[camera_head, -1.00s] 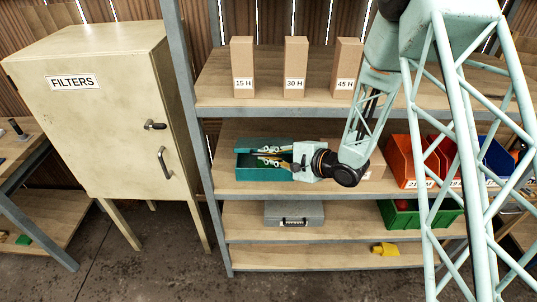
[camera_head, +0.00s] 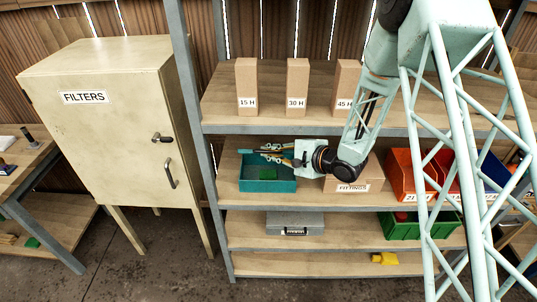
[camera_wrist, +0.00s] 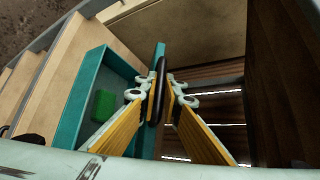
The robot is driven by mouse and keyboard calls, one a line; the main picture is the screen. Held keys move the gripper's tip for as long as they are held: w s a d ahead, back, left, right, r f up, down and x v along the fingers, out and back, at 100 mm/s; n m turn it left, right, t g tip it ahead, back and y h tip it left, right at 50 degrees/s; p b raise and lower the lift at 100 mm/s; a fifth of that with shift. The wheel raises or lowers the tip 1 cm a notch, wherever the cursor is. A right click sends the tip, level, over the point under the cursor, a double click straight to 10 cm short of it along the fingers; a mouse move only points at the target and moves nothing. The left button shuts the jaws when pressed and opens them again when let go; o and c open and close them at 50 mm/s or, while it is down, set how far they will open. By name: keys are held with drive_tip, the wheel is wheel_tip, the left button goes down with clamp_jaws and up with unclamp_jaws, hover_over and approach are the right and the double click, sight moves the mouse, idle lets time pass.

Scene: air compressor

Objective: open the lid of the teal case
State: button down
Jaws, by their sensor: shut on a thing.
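The teal case (camera_head: 268,186) sits on the middle shelf, and its open tray also shows in the wrist view (camera_wrist: 82,97). A green block (camera_wrist: 103,105) lies inside. The lid (camera_wrist: 159,52) stands raised, nearly edge-on in the wrist view, along the side of the tray. My gripper (camera_head: 262,151) is above the back of the case. In the wrist view my gripper (camera_wrist: 161,88) has its yellow fingers on both sides of the lid's dark edge or handle (camera_wrist: 156,90), shut on it. The hinge is hard to make out.
Cardboard boxes (camera_head: 298,88) stand on the shelf above. A FITTINGS box (camera_head: 352,186) and an orange bin (camera_head: 402,178) are to the right of the case. A grey case (camera_head: 295,223) lies below. The FILTERS cabinet (camera_head: 105,125) stands left, beyond a shelf post (camera_head: 190,100).

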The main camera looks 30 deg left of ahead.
drive_tip(key=shift+w+a+r+p, duration=0.2)
drive_tip(key=shift+w+r+p, duration=0.2)
drive_tip(key=shift+w+r, duration=0.1)
drive_tip(key=c, duration=2.8)
unclamp_jaws()
drive_tip(key=shift+d, duration=0.15)
drive_tip(key=shift+v, duration=5.85)
drive_tip(key=shift+s, duration=0.1)
